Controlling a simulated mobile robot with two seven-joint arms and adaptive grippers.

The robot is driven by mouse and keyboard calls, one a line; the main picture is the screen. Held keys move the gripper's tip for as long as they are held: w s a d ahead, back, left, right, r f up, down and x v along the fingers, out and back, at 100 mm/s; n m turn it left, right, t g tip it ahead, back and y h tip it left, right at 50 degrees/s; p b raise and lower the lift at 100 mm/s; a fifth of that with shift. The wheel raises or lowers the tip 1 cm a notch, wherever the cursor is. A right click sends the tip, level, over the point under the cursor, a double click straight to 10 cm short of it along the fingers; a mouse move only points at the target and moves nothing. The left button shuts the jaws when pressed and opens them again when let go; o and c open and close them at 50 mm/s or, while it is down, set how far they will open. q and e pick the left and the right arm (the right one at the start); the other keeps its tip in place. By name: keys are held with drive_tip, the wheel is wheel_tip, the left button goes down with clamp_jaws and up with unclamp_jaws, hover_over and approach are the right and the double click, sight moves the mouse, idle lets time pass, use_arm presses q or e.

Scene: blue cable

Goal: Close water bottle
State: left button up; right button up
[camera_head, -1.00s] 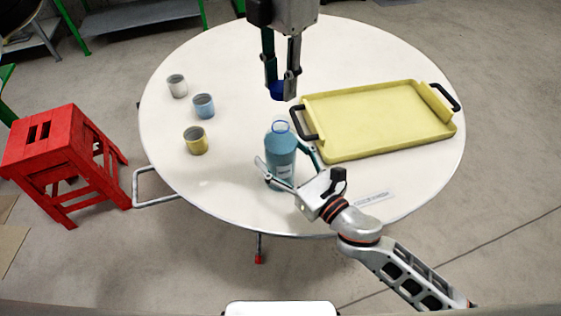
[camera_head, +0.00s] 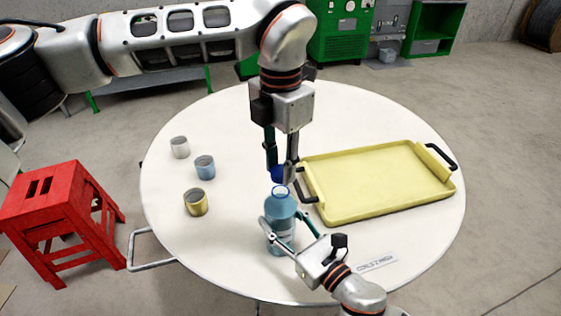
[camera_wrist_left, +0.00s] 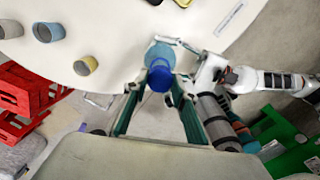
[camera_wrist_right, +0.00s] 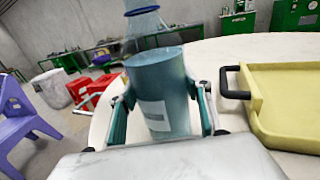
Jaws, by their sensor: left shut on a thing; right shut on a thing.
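The blue water bottle (camera_head: 279,238) stands upright on the round white table, with its open neck at the top. My right gripper (camera_head: 285,228) is shut on the bottle's body from the front right; in the right wrist view its fingers flank the bottle (camera_wrist_right: 162,98). My left gripper (camera_head: 281,172) points straight down above the bottle and is shut on the dark blue cap (camera_head: 277,173). In the left wrist view the cap (camera_wrist_left: 159,80) overlaps the bottle (camera_wrist_left: 160,52).
A yellow tray (camera_head: 385,180) with black handles lies to the right of the bottle. A white cup (camera_head: 180,148), a blue cup (camera_head: 205,167) and a yellow cup (camera_head: 196,203) stand at the left on the table (camera_head: 235,250). A red stool (camera_head: 62,215) stands left of the table.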

use_arm(q)
drive_tip(key=shift+f, duration=0.35)
drive_tip(key=shift+f, duration=0.85)
drive_tip(key=shift+f, duration=0.55)
idle(0.3)
